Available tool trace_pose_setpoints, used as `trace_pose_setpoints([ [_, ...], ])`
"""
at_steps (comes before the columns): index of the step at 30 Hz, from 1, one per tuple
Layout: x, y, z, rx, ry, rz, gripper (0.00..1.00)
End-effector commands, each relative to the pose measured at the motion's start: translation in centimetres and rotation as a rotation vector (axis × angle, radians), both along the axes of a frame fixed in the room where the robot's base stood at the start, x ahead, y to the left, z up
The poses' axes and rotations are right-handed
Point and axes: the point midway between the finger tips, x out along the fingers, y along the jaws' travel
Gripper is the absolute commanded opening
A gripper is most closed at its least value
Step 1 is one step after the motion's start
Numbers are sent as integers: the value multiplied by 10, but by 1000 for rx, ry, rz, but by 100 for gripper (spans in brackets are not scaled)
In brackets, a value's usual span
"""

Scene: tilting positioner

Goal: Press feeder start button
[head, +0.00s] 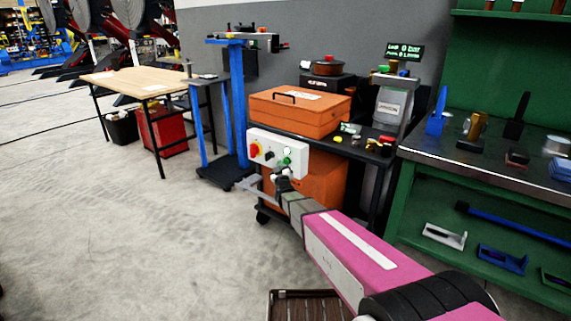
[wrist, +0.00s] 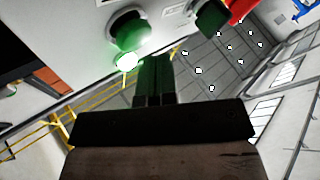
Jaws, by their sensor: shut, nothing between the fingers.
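A white control box (head: 275,142) faces me in the head view. It carries a red button on a yellow base (head: 254,150), a dark selector (head: 268,155) and a green button (head: 287,151) at its right end. In the wrist view the green button (wrist: 127,31) is at the upper left, with a brightly lit green lamp (wrist: 126,62) beside it. My gripper (head: 283,177) is shut and empty, just below the green button in the head view. In the wrist view its fingertips (wrist: 154,60) appear close to the lamp; I cannot tell whether they touch anything.
An orange case (head: 300,110) sits on a dark cart behind the box. A blue stand (head: 238,105) and a wooden table (head: 135,80) are to the left. A green workbench (head: 500,165) is on the right. The concrete floor at left is clear.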

Motion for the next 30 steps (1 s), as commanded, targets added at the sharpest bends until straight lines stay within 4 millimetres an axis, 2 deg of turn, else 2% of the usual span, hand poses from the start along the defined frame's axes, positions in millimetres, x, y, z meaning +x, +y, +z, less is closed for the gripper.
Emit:
trace_pose_setpoints([
  [13,-4,3,0,1,0,0,0],
  [30,-40,30,0,1,0,-1,0],
])
